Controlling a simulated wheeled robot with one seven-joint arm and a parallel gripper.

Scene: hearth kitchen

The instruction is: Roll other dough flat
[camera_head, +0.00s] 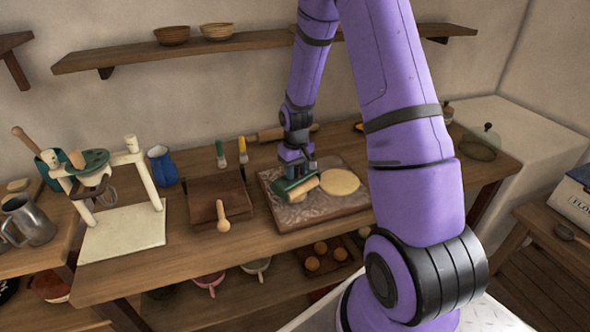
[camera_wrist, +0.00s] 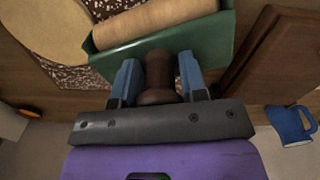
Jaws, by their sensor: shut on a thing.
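My gripper (camera_head: 297,172) is shut on the dark brown handle of a rolling tool with a green housing and a pale wooden roller (camera_head: 305,188). In the wrist view the blue fingers of my gripper (camera_wrist: 158,66) stand on either side of the knob, and the roller (camera_wrist: 150,22) lies in the green housing. The tool is low over the speckled stone board (camera_head: 335,211); I cannot tell whether it touches. A flat round dough (camera_head: 341,182) lies on the board right of the roller, and at upper left in the wrist view (camera_wrist: 45,25). Any dough under the tool is hidden.
A brown wooden box (camera_head: 205,206) with a wooden spoon (camera_head: 222,216) stands left of the board. A blue jug (camera_head: 161,165) and a cream press stand (camera_head: 124,233) are further left. A wooden rolling pin (camera_head: 266,134) lies behind. The counter's front edge is close to the board.

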